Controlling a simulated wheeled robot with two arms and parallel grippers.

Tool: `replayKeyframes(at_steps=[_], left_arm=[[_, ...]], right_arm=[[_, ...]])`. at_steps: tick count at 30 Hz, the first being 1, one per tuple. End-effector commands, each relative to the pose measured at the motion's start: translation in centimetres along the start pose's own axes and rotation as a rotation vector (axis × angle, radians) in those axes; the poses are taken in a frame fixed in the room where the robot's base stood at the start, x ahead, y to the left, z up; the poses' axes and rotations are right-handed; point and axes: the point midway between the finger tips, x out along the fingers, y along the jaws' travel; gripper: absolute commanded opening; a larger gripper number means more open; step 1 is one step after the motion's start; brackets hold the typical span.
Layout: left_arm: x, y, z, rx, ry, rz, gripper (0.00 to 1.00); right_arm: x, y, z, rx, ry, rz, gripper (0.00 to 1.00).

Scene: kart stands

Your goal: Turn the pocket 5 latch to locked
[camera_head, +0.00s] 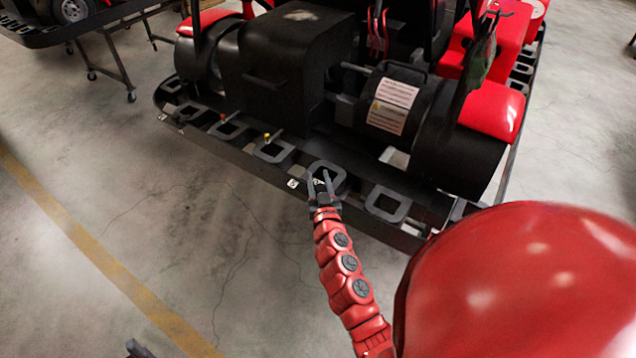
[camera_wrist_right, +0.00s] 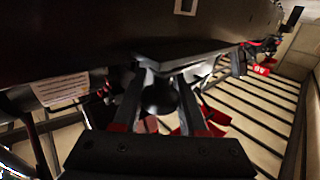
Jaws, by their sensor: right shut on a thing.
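The kart stand's black front rail (camera_head: 228,150) has a row of grey-rimmed pockets. A small white tag (camera_head: 292,183), which looks like a 5, sits on the rail just left of my right gripper. My right gripper (camera_head: 321,183) is at the rail beside this tag, in front of a pocket (camera_head: 328,172). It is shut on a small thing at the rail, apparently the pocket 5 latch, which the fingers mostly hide. In the right wrist view, a dark rounded shape (camera_wrist_right: 160,98) shows between the fingers. A dark tip, likely my left gripper (camera_head: 138,349), barely shows at the bottom edge.
A black and red kart (camera_head: 300,55) rests on the stand behind the rail. Knobs, one red (camera_head: 222,117) and one yellow (camera_head: 267,136), stand along the rail to the left. Another wheeled stand (camera_head: 110,55) is at upper left. The floor in front is clear.

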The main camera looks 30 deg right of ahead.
Motion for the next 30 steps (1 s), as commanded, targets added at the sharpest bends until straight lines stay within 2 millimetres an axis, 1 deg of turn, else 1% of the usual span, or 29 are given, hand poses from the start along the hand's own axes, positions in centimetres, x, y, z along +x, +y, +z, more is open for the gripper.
replayKeyframes(at_steps=[1, 4, 8, 12, 18, 24, 27, 30], left_arm=[[-1.7, 0.1, 0.3, 0.0, 0.0, 0.0, 1.0], [-4.0, 0.2, 0.7, 0.0, 0.0, 0.0, 1.0], [-7.8, 0.4, 1.3, 0.0, 0.0, 0.0, 1.0], [-12.5, 0.6, 2.1, 0.0, 0.0, 0.0, 1.0], [-18.7, 0.9, 3.2, 0.0, 0.0, 0.0, 1.0], [-24.1, 1.2, 4.1, 0.0, 0.0, 0.0, 1.0], [-26.6, 1.3, 4.5, 0.0, 0.0, 0.0, 1.0], [-28.6, 1.4, 4.8, 0.0, 0.0, 0.0, 1.0]], right_arm=[[0.0, -0.1, 0.7, 0.003, 0.006, 0.018, 0.0], [0.0, 0.0, 1.1, 0.005, 0.005, 0.075, 0.0], [0.0, 0.2, 1.4, 0.009, 0.008, 0.17, 0.0], [-0.1, 0.5, 1.5, 0.007, 0.012, 0.286, 0.0], [-0.3, 1.1, 1.4, 0.008, 0.009, 0.462, 0.0], [-0.6, 1.6, 1.2, 0.009, 0.008, 0.64, 0.0], [-0.8, 1.8, 1.2, 0.007, 0.004, 0.735, 0.0], [-1.0, 2.1, 1.1, 0.005, 0.001, 0.833, 0.0]])
